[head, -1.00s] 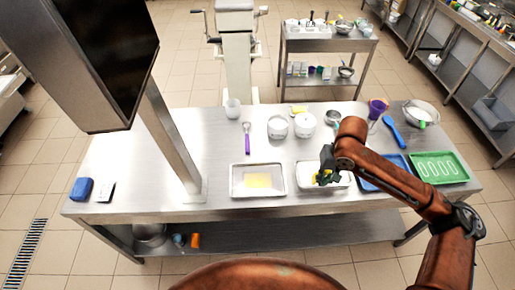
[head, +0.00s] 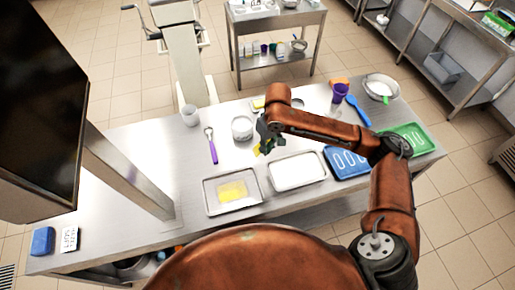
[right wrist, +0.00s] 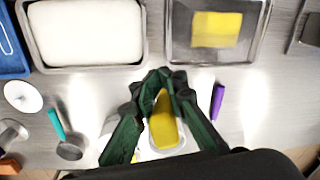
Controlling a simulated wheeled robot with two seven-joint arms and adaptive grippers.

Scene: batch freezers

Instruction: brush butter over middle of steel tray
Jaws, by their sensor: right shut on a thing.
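The steel tray (head: 211,196) lies near the front edge of the table, with a yellow patch (head: 232,190) in its middle. The tray also shows at the top right of the right wrist view (right wrist: 257,30). My right gripper (head: 266,142) is behind the trays, near a white tub (head: 242,128). In the right wrist view, my right gripper (right wrist: 163,90) is shut on a yellow tool (right wrist: 163,122), which seems to be the brush. A pale round container shows under it. The brush's bristles are hidden. My left gripper is not in view.
A white-filled tray (head: 298,170) lies right of the steel tray, then a blue tray (head: 347,162) and a green tray (head: 408,139). A purple-handled utensil (head: 212,147) lies behind the steel tray. A metal post (head: 130,180) and dark screen (head: 40,110) stand left.

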